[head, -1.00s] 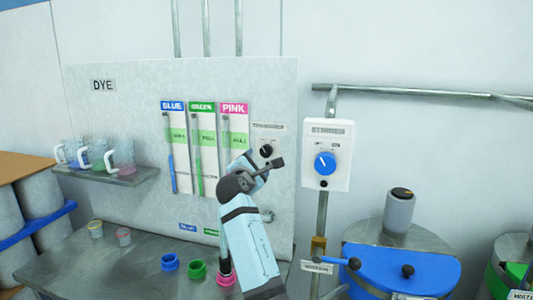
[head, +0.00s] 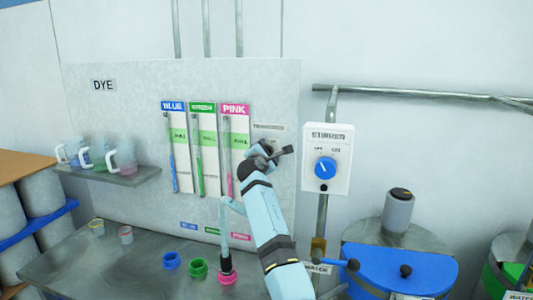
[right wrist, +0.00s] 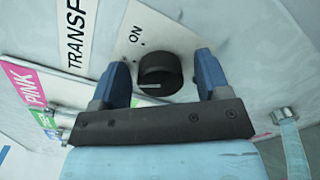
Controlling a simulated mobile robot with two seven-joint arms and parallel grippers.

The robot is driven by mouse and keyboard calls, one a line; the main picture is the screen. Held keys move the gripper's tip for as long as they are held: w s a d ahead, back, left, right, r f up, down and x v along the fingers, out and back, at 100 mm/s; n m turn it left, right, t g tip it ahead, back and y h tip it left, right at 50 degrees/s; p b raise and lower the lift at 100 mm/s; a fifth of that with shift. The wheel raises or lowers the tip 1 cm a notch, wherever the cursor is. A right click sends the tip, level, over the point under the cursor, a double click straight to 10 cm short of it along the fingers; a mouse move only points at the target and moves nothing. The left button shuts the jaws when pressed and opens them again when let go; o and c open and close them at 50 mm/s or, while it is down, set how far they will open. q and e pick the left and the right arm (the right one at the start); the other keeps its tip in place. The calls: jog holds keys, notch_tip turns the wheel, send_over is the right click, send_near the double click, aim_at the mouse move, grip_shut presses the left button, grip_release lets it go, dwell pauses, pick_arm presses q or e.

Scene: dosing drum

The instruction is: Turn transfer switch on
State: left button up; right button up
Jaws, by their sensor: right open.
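The transfer switch is a black round knob (right wrist: 160,75) with a pale pointer line, on a white plate (right wrist: 140,22) marked ON, beside a TRANSFER label (right wrist: 77,32). In the right wrist view my right gripper (right wrist: 161,72) is open, with one blue finger on each side of the knob. I cannot tell whether the fingers touch it. In the head view the right gripper (head: 266,150) is at the dye panel and hides the knob; the TRANSFER label (head: 269,127) shows just above. My left gripper is not in view.
The dye panel (head: 110,130) carries blue, green and pink gauges. A stirrer box (head: 340,158) with a blue knob is just right of my gripper. A blue-lidded drum (head: 395,270) is at the right.

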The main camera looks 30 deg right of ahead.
jog(key=c, duration=0.9)
jog(key=shift+c, duration=0.2)
jog(key=shift+f+m+b, duration=0.15)
jog(key=shift+m+b, duration=0.7)
jog(key=shift+m, duration=0.15)
jog(key=m+b, duration=0.2)
jog(key=shift+f+m, duration=0.1)
jog(key=shift+m, duration=0.2)
jog(key=m+b, duration=0.3)
jog(key=m, duration=0.1)
jog(key=shift+m+b, duration=1.3)
jog(key=shift+m, duration=0.4)
